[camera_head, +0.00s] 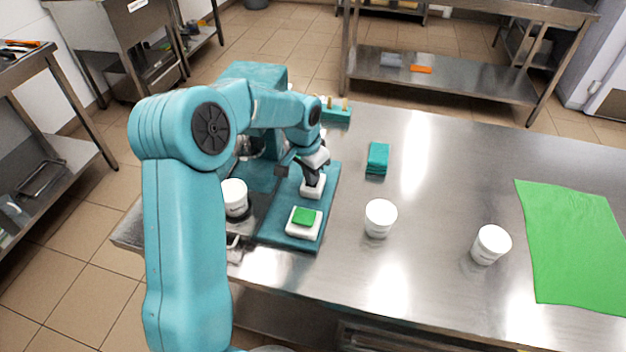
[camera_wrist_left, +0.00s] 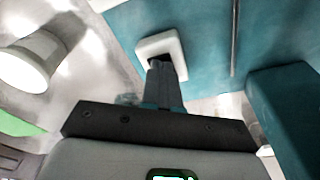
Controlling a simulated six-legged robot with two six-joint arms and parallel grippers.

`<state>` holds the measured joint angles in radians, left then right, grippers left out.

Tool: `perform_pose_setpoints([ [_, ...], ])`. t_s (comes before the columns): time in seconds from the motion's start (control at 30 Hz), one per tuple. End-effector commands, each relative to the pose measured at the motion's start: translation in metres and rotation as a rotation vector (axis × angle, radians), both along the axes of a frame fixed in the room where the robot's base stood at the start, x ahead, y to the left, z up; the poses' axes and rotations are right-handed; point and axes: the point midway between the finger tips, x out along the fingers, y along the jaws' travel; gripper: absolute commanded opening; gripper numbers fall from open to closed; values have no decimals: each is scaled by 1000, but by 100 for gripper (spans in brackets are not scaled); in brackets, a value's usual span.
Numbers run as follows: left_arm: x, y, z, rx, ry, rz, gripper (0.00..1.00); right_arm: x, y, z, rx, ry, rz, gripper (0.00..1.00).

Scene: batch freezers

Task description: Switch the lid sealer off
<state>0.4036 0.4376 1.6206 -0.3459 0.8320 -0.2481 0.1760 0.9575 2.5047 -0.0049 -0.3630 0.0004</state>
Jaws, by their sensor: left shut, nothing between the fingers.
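The lid sealer (camera_head: 262,172) is a teal machine at the left of the steel table, with a flat teal base plate. On the plate are a white-framed switch (camera_head: 318,192) and, nearer, a white block with a green button (camera_head: 304,217). My left gripper (camera_head: 312,180) points down with its fingers together and empty, at the white-framed switch. In the left wrist view the fingertips (camera_wrist_left: 160,66) overlap the dark middle of the white frame (camera_wrist_left: 176,44); I cannot tell whether they touch it. The fingers hide part of the switch. My right gripper is not in view.
A white tub (camera_head: 235,197) stands at the sealer. Two more white tubs, a middle one (camera_head: 380,218) and a right one (camera_head: 490,244), stand on the table.

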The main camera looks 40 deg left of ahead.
Motion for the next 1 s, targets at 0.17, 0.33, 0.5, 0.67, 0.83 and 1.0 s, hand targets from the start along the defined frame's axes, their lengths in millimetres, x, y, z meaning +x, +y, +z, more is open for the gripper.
perform_pose_setpoints([
  [0.17, 0, 0, -3, 0, 0, 0, 0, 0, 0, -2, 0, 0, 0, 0],
  [0.33, 0, 0, 4, 0, -1, 0, 0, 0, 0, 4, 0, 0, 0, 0],
  [0.5, 0, 0, 20, 1, -2, 0, 0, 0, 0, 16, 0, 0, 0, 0],
  [0.67, 0, 0, 34, 1, -2, 0, 0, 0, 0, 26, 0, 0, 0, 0],
  [0.83, 0, 0, 49, 0, -1, 0, 0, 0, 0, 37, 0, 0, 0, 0],
  [1.0, 0, 0, 64, 0, -1, 0, 0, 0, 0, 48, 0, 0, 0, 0],
])
